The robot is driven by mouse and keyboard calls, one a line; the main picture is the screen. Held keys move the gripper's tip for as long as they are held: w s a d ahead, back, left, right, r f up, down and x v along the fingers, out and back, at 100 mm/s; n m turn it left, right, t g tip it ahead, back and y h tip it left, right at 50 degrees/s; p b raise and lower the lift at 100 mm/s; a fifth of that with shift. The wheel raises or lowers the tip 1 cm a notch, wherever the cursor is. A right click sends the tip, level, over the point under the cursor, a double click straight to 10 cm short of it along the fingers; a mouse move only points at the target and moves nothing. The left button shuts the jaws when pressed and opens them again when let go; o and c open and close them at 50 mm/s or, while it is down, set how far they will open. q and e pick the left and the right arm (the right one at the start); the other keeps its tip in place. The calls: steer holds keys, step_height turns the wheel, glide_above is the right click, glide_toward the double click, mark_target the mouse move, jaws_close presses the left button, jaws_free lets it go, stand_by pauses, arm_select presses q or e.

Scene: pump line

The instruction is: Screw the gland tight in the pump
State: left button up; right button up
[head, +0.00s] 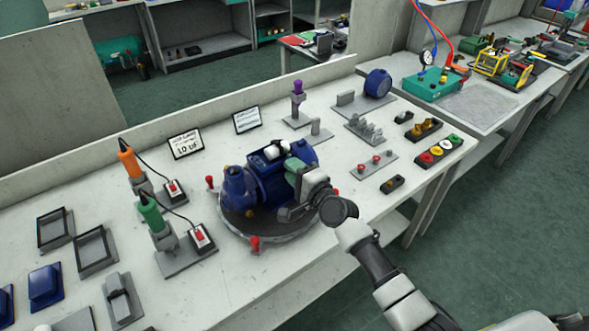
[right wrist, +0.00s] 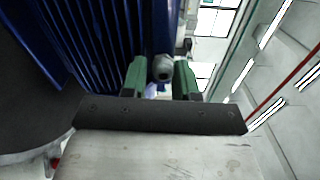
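The blue pump (head: 270,180) lies on a round dark turntable (head: 240,224) on the bench. My right arm reaches in from the lower right, and its gripper (head: 291,165) is at the pump's right side. In the right wrist view, its two green fingers (right wrist: 160,82) stand on either side of a grey rounded piece, which looks like the gland (right wrist: 163,67), and appear closed on it. The pump's ribbed blue housing (right wrist: 85,45) is close beside the fingers. How far the gland sits in the pump is hidden. My left gripper is not in view.
Orange (head: 129,158) and green (head: 151,214) handled tools stand in holders left of the pump. Red knobs (head: 255,243) stick up around the turntable. Small part stands (head: 365,130) and a tray of coloured buttons (head: 438,150) are on the right. The front bench edge is mostly clear.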

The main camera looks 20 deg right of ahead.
jaws_close()
steer(key=m+p, duration=0.1)
steer(key=m, duration=0.3)
steer(key=shift+m, duration=0.4)
steer(key=o, duration=0.5)
jaws_free()
steer(key=shift+o, duration=0.4)
steer(key=shift+s+f, duration=0.15)
steer(key=shift+s, duration=0.1)
steer(key=shift+p+v, duration=0.4)
steer(key=shift+v, duration=2.3)
